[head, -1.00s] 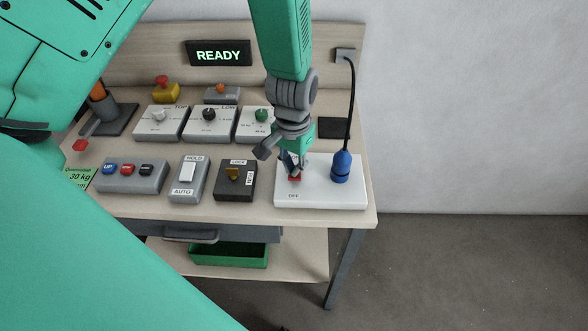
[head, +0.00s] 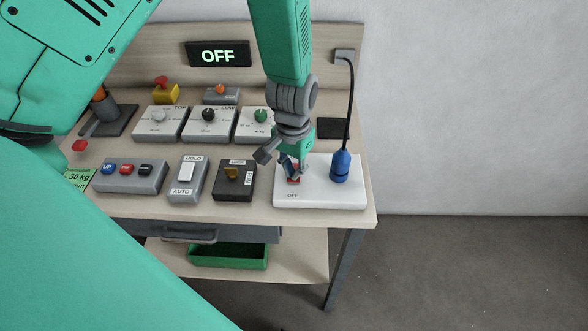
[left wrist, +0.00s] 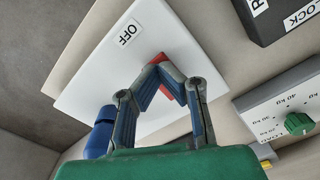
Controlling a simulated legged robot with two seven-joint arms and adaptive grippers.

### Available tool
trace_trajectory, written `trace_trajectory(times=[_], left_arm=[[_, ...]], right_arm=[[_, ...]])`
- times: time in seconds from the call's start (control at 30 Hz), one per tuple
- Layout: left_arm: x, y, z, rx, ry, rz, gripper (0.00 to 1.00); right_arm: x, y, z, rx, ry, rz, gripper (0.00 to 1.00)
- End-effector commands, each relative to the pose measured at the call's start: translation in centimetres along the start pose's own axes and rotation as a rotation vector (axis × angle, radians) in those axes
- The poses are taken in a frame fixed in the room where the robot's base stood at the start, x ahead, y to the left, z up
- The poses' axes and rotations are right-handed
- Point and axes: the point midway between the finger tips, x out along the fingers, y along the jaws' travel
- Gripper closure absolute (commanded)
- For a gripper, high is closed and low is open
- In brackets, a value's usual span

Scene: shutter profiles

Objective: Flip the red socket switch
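The red socket switch (head: 293,180) sits on the left part of the white socket panel (head: 325,195), above an "OFF" label. My left gripper (head: 291,168) is right at the switch and partly covers it. In the left wrist view the two fingertips (left wrist: 158,65) meet in front of the red switch (left wrist: 167,90), with nothing seen between them. They look to be touching the switch or very close to it; its exact tilt is hard to tell. The display (head: 218,55) reads "OFF". My right gripper is not in view.
A blue plug (head: 340,167) with a black cable stands on the panel's right side, close to my gripper. A black key-switch box (head: 235,187), a hold/auto switch (head: 187,183) and dial boxes (head: 208,122) stand to the left and behind. The floor on the right is clear.

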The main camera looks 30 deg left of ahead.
Motion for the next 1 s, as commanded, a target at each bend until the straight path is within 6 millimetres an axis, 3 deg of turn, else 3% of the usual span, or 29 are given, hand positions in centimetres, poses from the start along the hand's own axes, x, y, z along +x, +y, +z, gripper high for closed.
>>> trace_trajectory(times=[0.8,1.0], left_arm=[[-6.4,0.1,0.1,0.0,0.0,0.001,1.0],[-7.1,0.1,0.1,0.0,-0.001,0.001,1.0]], right_arm=[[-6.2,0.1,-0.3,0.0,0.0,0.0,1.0],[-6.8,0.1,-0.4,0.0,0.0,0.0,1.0]])
